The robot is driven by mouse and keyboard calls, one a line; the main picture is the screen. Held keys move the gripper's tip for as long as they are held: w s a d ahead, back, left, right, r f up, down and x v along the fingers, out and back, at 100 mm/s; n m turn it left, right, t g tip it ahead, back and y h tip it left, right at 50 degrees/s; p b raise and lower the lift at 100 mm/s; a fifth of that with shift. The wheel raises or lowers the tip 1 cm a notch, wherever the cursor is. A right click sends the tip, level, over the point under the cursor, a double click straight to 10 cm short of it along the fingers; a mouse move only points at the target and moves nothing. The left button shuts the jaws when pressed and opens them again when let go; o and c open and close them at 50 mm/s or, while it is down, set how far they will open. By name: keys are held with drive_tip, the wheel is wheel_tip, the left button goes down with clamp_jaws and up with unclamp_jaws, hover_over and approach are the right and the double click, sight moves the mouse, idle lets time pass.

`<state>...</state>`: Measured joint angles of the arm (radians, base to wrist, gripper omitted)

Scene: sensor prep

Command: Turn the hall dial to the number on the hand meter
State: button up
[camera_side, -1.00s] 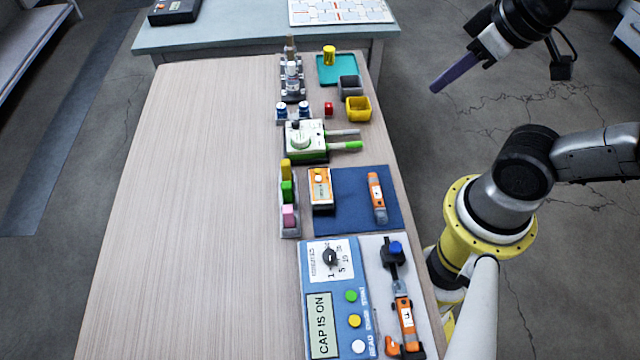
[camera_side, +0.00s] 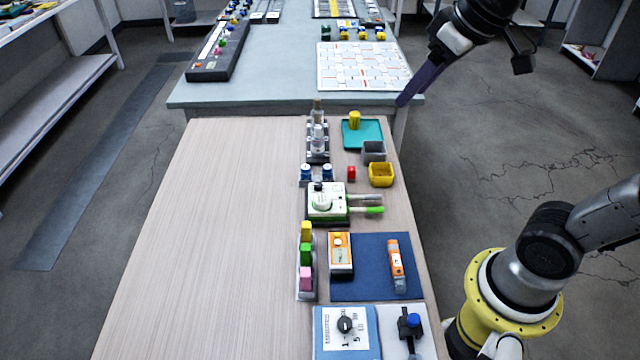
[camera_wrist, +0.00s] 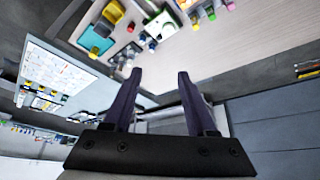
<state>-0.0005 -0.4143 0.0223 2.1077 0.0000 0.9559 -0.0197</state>
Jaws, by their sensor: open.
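My gripper (camera_side: 403,99) hangs in the air over the far right of the near table. In the wrist view its two dark fingers (camera_wrist: 160,76) stand apart with nothing between them. An orange-and-white meter (camera_side: 340,255) lies on a blue mat (camera_side: 370,287); its reading is too small to make out. A black dial knob (camera_side: 345,325) sits on a blue panel with a white scale marked 1, 5 and 10 at the near end. Another round white dial (camera_side: 323,202) tops a green-and-white box. I cannot tell which dial is the hall dial.
An orange pen-like tool (camera_side: 396,265) lies on the mat. A rack of coloured blocks (camera_side: 306,256), a yellow bin (camera_side: 381,175), a grey bin (camera_side: 374,151) and a teal tray (camera_side: 371,134) stand nearby. The table's left half (camera_side: 215,230) is bare. A second table (camera_side: 280,90) stands behind.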

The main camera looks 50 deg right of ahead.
drive_tip(key=w+f+g, duration=0.2)
drive_tip(key=w, duration=0.8)
drive_tip(key=g, duration=0.3)
hover_over(318, 184)
wheel_tip(318, 184, down, 18)
wheel_tip(318, 184, down, 14)
drive_tip(key=shift+f, duration=0.1)
clamp_jaws()
